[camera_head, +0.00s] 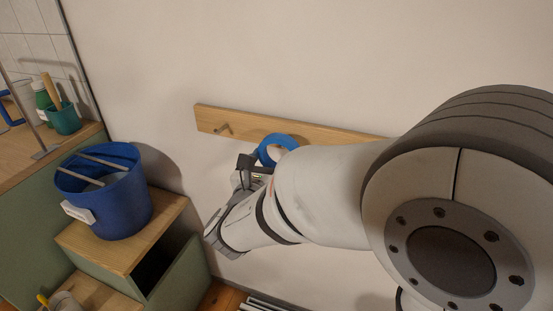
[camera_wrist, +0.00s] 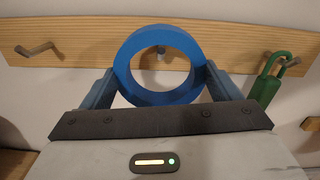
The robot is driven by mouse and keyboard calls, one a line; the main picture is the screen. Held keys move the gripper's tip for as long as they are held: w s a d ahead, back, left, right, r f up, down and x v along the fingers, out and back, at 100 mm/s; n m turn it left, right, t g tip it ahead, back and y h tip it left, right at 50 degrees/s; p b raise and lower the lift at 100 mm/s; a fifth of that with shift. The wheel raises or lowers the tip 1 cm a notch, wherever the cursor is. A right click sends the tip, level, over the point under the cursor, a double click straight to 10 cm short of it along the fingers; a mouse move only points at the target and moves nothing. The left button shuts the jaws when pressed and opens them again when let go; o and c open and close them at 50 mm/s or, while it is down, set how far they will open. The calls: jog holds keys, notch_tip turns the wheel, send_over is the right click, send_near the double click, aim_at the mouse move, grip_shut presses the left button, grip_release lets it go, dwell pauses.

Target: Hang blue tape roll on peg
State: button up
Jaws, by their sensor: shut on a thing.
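The blue tape roll (camera_head: 278,139) is a ring held up in front of the wooden peg rail (camera_head: 292,128) on the wall. In the wrist view my gripper (camera_wrist: 155,95) is shut on the blue tape roll (camera_wrist: 129,81), with a finger at each side of it. A metal peg (camera_wrist: 160,50) shows through the roll's hole, near the upper middle. I cannot tell whether the roll is around this peg or only in front of it. Another peg (camera_wrist: 38,50) on the left of the rail is bare; it also shows in the head view (camera_head: 224,129).
A blue bucket (camera_head: 122,205) stands on a wooden-topped cabinet (camera_head: 165,225) at the left. The wall above the rail is clear.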

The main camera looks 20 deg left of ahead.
jog(key=shift+w+d, duration=0.2)
jog(key=shift+w, duration=1.85)
jog(key=shift+f+b, duration=0.85)
jog(key=shift+f, duration=0.1)
jog(key=shift+s, duration=0.1)
jog(key=o, duration=0.9)
jog(key=shift+c, duration=0.2)
jog(key=s, duration=0.7)
jog(key=shift+s+a+p, duration=0.35)
jog(key=shift+s, duration=0.05)
jog(key=shift+s, duration=0.1)
